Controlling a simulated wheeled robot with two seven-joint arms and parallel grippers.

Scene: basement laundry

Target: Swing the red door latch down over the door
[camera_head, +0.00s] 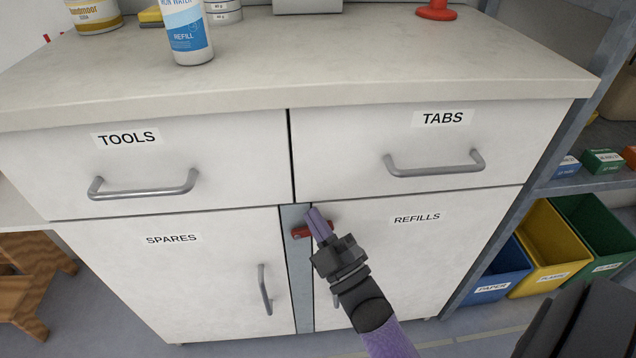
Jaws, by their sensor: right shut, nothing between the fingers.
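The red door latch (300,232) is on the grey-blue strip (297,265) between the two lower doors, just below the drawers. Only part of it shows, lying roughly level. My right gripper (315,217) is in front of it, with its purple fingers shut and empty, and hides the latch's right part. I cannot tell whether the fingers touch it. The SPARES door (190,285) on the left and the REFILLS door (430,260) on the right both look closed. My left gripper is not in view.
The TOOLS drawer (60,175) and TABS drawer (510,140) are shut; their bar handles stick out above the latch. A bottle (188,35) and other items stand on the counter (330,55). Coloured bins (545,250) are at the right. A wooden stool (35,260) is at the left.

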